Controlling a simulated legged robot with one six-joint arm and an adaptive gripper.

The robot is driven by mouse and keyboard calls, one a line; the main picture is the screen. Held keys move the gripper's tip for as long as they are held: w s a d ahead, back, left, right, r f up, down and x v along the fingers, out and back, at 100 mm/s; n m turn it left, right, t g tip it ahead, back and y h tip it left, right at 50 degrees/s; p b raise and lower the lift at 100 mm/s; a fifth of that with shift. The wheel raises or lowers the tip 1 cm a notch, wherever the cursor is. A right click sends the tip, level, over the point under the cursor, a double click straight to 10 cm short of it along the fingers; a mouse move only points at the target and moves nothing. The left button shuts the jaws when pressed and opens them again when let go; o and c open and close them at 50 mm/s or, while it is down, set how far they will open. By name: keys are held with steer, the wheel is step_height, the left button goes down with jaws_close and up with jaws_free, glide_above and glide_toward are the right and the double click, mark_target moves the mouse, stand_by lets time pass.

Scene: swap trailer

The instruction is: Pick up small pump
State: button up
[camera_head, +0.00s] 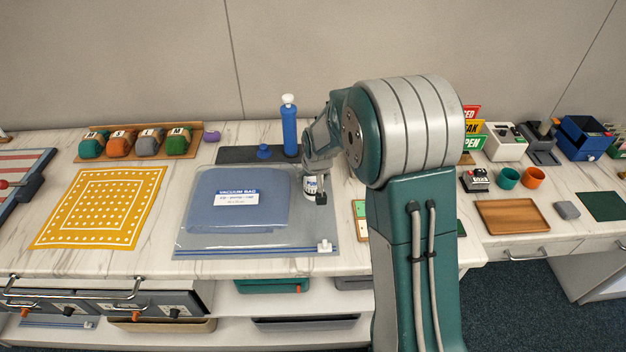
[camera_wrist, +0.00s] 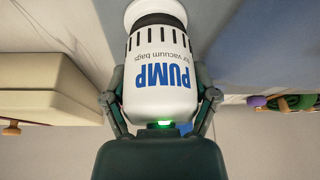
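The small pump (camera_wrist: 160,60) is white with blue lettering, "PUMP for vacuum bags", and a dark slotted band; it fills the middle of the wrist view. My gripper (camera_wrist: 159,85) has one finger along each side of it, and both fingers appear to press on its body. A green light glows at its near end. In the head view the pump (camera_head: 309,187) shows partly behind my gripper (camera_head: 317,192), at the right edge of the vacuum bag (camera_head: 190,220). Whether the pump touches the surface under it cannot be told.
A tall blue bottle-like pump (camera_head: 289,130) and a small blue knob (camera_head: 263,152) stand on a dark mat (camera_head: 232,155) behind the bag. A yellow dotted cloth (camera_head: 65,222) lies left. Rolled items sit on a wooden rack (camera_head: 198,143). Cups and a wooden tray (camera_head: 513,216) are at right.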

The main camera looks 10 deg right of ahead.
steer(key=shift+c, duration=1.3)
steer(key=shift+r, duration=0.25)
steer(key=r, duration=0.3)
steer(key=shift+s+r, duration=0.1)
steer(key=shift+s, duration=0.15)
steer(key=s+a+r, duration=0.2)
steer(key=s+r, duration=0.7)
steer(key=s, duration=0.4)
steer(key=shift+s+a, duration=0.2)
steer(key=shift+a, duration=0.15)
